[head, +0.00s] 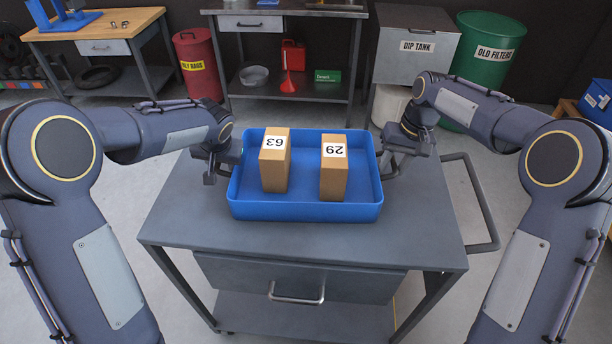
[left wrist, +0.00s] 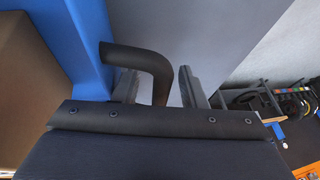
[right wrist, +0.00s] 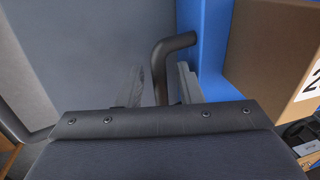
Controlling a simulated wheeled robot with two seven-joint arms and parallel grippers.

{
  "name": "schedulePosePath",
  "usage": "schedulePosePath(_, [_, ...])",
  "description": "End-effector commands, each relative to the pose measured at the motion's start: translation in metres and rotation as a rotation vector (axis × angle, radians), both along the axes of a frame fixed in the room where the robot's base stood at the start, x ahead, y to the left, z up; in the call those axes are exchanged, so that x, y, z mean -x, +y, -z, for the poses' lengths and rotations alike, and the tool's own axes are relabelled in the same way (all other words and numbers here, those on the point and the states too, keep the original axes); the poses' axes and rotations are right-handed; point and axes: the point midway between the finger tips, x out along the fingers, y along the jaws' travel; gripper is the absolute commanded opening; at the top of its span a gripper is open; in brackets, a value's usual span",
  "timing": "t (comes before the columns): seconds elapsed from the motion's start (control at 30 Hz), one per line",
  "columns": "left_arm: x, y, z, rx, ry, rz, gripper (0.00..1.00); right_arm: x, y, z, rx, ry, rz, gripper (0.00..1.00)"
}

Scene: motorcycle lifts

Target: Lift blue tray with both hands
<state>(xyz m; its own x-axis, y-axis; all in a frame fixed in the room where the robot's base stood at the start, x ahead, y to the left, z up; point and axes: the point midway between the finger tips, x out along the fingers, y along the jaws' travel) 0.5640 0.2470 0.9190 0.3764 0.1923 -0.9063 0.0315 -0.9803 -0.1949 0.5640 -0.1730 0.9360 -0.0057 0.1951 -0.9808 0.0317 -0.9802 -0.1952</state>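The blue tray (head: 305,212) rests flat on the grey cart. Two brown boxes with white number labels stand in it, a left box (head: 274,172) and a right box (head: 333,181). My left gripper (head: 218,166) is at the tray's left end. In the left wrist view its open fingers stand either side of the dark left handle (left wrist: 155,65), with gaps visible. My right gripper (head: 394,165) is at the right end. In the right wrist view its open fingers straddle the dark right handle (right wrist: 161,65), which lies closer to the finger on the tray side.
The cart (head: 300,243) has bare top in front of the tray and a push bar (head: 485,205) at right. Behind stand a workbench (head: 285,20), a red bin (head: 198,65), a dip tank (head: 415,50) and a green drum (head: 488,60), all clear of the tray.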

Motion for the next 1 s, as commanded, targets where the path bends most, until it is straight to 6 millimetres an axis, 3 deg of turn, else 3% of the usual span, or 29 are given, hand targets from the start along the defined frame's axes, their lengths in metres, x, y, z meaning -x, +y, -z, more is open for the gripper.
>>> schedulePosePath(0.2, [-0.0001, 0.0002, -0.0001, 0.000, 0.000, 0.000, 0.37, 0.0001, -0.0001, 0.0001, 0.000, 0.000, 0.000, 0.31])
schedulePosePath(0.43, [0.0000, 0.0002, -0.0002, 0.000, 0.000, 0.000, 0.07, 0.0000, -0.0001, -0.0001, 0.000, 0.000, 0.000, 0.01])
schedulePosePath(0.5, [0.0000, 0.0002, -0.0002, 0.000, 0.000, 0.000, 0.00, 0.0000, -0.0001, -0.0002, 0.000, 0.000, 0.000, 0.00])
schedulePosePath(1.0, [-0.0006, 0.0001, -0.0058, 0.000, -0.003, 0.000, 0.00, -0.0004, 0.0000, -0.0058, 0.000, -0.002, 0.000, 0.00])
